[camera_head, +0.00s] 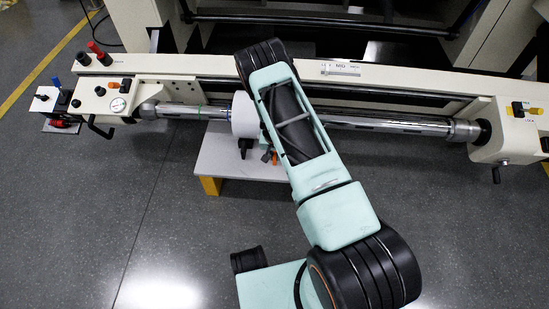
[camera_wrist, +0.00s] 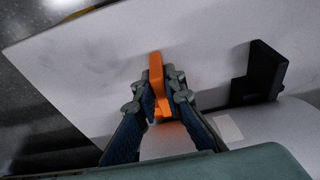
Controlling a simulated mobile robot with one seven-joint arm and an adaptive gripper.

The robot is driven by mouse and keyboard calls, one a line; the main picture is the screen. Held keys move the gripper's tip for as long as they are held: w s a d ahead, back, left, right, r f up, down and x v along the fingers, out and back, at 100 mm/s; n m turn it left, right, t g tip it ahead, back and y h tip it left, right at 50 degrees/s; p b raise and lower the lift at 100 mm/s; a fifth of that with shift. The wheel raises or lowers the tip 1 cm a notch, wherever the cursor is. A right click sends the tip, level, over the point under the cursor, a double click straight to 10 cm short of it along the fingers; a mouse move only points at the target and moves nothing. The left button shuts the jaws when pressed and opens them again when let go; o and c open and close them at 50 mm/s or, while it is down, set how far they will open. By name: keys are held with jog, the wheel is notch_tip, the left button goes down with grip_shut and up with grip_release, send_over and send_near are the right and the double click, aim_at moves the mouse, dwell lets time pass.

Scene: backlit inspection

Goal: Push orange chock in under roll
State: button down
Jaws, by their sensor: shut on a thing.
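The orange chock (camera_wrist: 156,72) is held between the two fingertips of my gripper (camera_wrist: 156,93), just above or on the white board; I cannot tell if it touches. In the head view only a small bit of the orange chock (camera_head: 274,159) shows beside my arm, which hides most of my gripper. The white roll (camera_head: 242,116) sits on the shiny shaft and is partly hidden by my arm. Its pale curved side (camera_wrist: 262,128) fills the lower part of the wrist view, close to the chock's near end. Whether they touch is hidden.
A black block (camera_wrist: 260,72) stands on the white board right of the chock, against the roll. The white board (camera_head: 215,160) has a yellow leg (camera_head: 210,186) and lies below the shaft (camera_head: 385,123). Machine housings flank the shaft. The floor in front is mostly clear.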

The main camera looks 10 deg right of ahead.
jog(key=shift+w+d+b, duration=0.2)
jog(key=shift+w+b, duration=0.05)
jog(key=shift+w, duration=0.3)
jog(key=shift+w+d+b, duration=0.15)
jog(key=shift+w+b, duration=0.05)
jog(key=shift+w, duration=0.35)
jog(key=c, duration=1.9)
grip_release()
jog(key=shift+c, duration=0.2)
jog(key=shift+s, duration=0.1)
jog(key=v, duration=1.2)
